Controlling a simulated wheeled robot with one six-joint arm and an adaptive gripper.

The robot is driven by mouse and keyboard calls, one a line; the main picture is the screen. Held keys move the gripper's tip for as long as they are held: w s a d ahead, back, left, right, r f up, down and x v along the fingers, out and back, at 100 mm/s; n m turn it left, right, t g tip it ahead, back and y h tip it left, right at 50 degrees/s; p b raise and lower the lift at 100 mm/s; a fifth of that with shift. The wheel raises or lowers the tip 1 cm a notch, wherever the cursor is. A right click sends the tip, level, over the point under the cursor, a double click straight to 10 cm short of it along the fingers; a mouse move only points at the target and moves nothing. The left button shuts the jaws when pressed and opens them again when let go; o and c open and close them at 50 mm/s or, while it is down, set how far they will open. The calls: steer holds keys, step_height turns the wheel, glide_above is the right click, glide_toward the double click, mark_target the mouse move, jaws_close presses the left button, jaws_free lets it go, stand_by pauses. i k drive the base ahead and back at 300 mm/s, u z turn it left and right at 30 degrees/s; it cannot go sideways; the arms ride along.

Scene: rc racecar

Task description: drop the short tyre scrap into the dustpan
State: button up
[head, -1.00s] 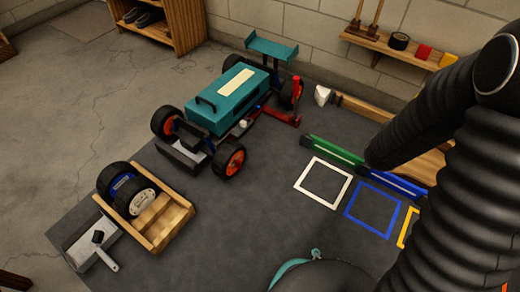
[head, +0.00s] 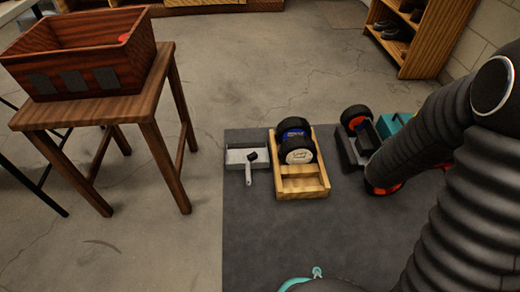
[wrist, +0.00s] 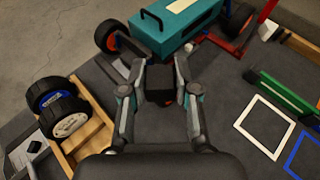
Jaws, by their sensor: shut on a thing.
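The grey dustpan (head: 236,156) lies at the far left of the dark mat, with a pale handle and a dark piece at the handle's base. It also shows partly in the wrist view (wrist: 20,158), at the lower left. My gripper (wrist: 160,88) is shut on a small black piece (wrist: 158,80), which looks like the short tyre scrap. The piece is between the fingertips, in front of the teal car and apart from the dustpan. In the head view my arm covers the gripper and the scrap.
A wooden tray (head: 314,184) with wheels (head: 298,150) stands right of the dustpan. The teal car (wrist: 185,25) is partly behind my arm in the head view. A wooden stool (head: 150,100) with a red-brown box (head: 90,50) stands at left.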

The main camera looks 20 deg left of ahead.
mark_target(260, 164)
steer(key=u, duration=1.9)
steer(key=i, duration=1)
steer(key=u, duration=0.05)
